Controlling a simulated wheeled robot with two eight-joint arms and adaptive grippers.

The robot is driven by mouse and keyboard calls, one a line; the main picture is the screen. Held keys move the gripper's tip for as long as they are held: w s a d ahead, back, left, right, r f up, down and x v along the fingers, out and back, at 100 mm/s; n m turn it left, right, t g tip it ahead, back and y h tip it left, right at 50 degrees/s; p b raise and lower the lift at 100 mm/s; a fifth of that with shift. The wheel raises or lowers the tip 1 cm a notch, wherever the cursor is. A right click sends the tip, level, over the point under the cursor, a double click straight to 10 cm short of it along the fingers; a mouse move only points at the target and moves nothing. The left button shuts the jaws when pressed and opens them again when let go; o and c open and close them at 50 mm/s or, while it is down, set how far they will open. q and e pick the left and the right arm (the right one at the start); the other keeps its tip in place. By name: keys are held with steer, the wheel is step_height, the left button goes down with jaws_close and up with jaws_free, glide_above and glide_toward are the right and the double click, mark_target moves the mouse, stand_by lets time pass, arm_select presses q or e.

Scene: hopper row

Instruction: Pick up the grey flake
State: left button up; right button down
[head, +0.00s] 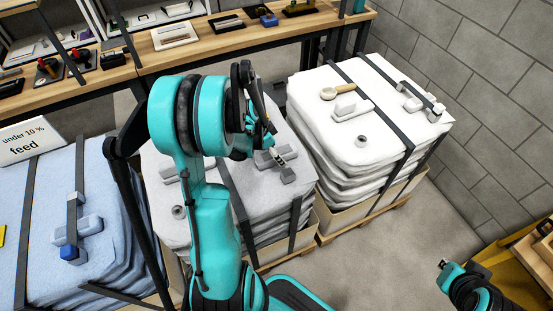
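A small grey knob (178,212) and a pale block lie on the grey sack, partly hidden by my arm. I cannot single out the grey flake with certainty.
A white sack stack (312,125) with a tan-handled scoop (338,92) stands to the right. A blue sack stack (30,215) with a "feed" sign (28,142) stands to the left. A wooden bench (215,42) runs behind. Open floor (375,250) lies front right.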

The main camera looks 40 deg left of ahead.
arm_select(q)
steer(key=shift+w+f, duration=0.2)
steer(key=shift+f, duration=0.25)
steer(key=shift+r, duration=0.15)
steer(key=c, duration=1.3)
steer(key=shift+r, duration=0.1)
